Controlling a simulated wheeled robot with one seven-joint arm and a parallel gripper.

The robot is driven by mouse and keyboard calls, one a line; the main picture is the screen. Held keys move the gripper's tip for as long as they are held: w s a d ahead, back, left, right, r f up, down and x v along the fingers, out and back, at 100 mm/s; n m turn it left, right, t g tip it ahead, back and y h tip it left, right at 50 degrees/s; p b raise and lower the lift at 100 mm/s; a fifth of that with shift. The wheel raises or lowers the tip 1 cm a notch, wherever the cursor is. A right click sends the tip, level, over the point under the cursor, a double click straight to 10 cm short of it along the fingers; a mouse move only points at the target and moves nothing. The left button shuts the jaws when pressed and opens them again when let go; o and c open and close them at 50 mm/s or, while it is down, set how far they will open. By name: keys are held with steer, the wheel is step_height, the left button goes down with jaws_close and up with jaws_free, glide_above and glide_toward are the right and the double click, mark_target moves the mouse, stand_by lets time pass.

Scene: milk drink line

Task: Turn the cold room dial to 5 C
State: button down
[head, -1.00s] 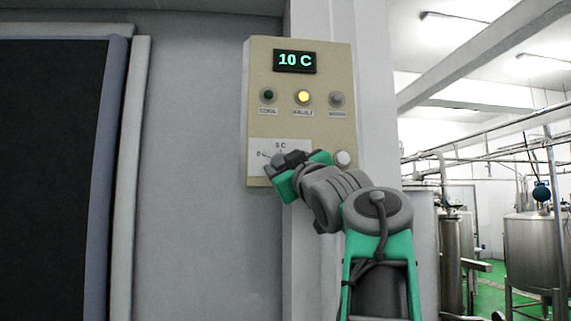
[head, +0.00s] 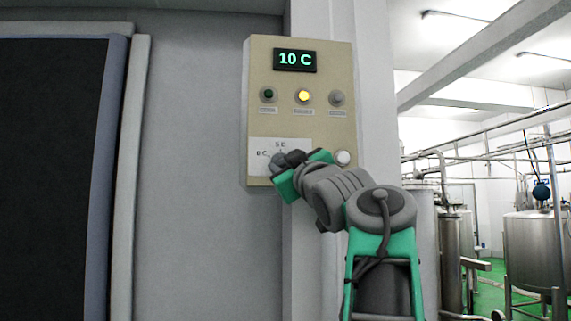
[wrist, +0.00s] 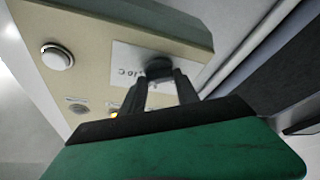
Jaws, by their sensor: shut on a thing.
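The beige control panel (head: 260,115) is on the wall, with a display (head: 295,61) that reads 10 C. Below its lamps is a white dial plate (head: 262,146) with marks, the top one reading 5 C. My gripper (head: 282,160) is at this plate and hides most of the dial. In the wrist view the two fingers of my gripper (wrist: 160,85) are shut on the dark round dial knob (wrist: 158,66). The plate (wrist: 124,60) shows part of a mark there. Where the knob points cannot be told.
A yellow lamp (head: 304,97) is lit between a dark green lamp (head: 268,95) and a grey one (head: 337,98). A white round button (head: 342,158) is right of the dial, close to my arm. A dark door (head: 50,180) is at left; steel tanks (head: 532,250) stand at right.

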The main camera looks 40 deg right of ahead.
steer(key=shift+r, duration=0.1)
steer(key=n+y+p, duration=0.1)
steer(key=n+p, duration=0.1)
steer(key=n, duration=0.1)
steer(key=n+g+y+p, duration=0.1)
steer(key=n+y+p, duration=0.1)
steer(key=n+p, duration=0.1)
steer(key=r+n+g+y+p, duration=0.1)
steer(key=n+p, duration=0.2)
steer(key=n, duration=0.2)
steer(key=shift+s+d, duration=0.15)
steer(key=shift+d, duration=0.05)
steer(key=shift+f+n+p, duration=0.15)
steer(key=shift+n+p, duration=0.6)
steer(key=shift+n, duration=0.25)
steer(key=shift+g, duration=0.3)
steer(key=c, duration=0.9)
jaws_free()
